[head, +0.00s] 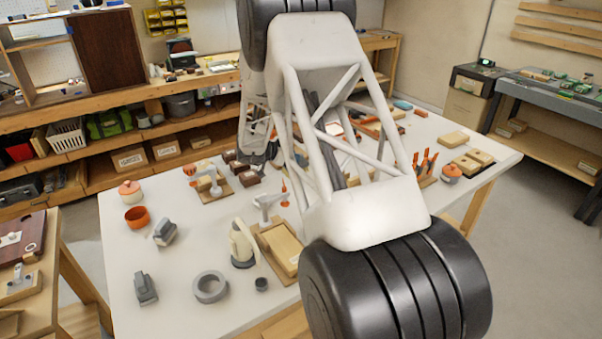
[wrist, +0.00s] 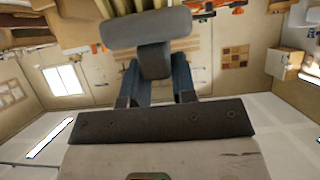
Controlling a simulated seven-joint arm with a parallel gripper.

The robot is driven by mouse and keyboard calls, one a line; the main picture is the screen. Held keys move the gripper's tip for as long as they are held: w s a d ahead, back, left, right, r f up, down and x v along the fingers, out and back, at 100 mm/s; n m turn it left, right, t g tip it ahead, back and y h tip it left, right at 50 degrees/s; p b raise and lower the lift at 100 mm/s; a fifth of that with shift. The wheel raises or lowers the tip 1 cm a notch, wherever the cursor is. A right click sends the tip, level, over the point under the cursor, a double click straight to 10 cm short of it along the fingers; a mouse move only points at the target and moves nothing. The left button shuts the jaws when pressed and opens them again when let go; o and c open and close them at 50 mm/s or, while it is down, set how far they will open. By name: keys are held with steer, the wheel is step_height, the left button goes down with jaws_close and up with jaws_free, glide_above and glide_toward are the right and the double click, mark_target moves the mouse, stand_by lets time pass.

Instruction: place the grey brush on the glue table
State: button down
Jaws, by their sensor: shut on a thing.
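My gripper (wrist: 156,84) is shut on the grey brush (wrist: 147,30) in the wrist view. The brush has a wide, rounded grey head and a short, darker block between my two fingers. It is held clear, with the room behind it. In the head view my large white arm covers the middle, and I cannot make out the brush there. A white-topped table (head: 183,307) fills the middle of the head view. A wooden table (head: 60,262) stands at the left edge. No label shows which one is the glue table.
The white table holds a grey ring (head: 210,287), a cream jug (head: 243,243), a wooden tray (head: 292,270), grey blocks (head: 146,289), an orange pot (head: 137,218) and a lidded jar (head: 130,193). A wooden bench (head: 150,92) runs along the back. A grey bench (head: 550,95) stands at right.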

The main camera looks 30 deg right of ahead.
steer(key=shift+f, duration=1.75)
steer(key=shift+f, duration=1.9)
steer(key=c, duration=0.9)
jaws_free()
steer(key=shift+f, duration=0.15)
steer(key=shift+r, duration=0.2)
steer(key=v, duration=1.2)
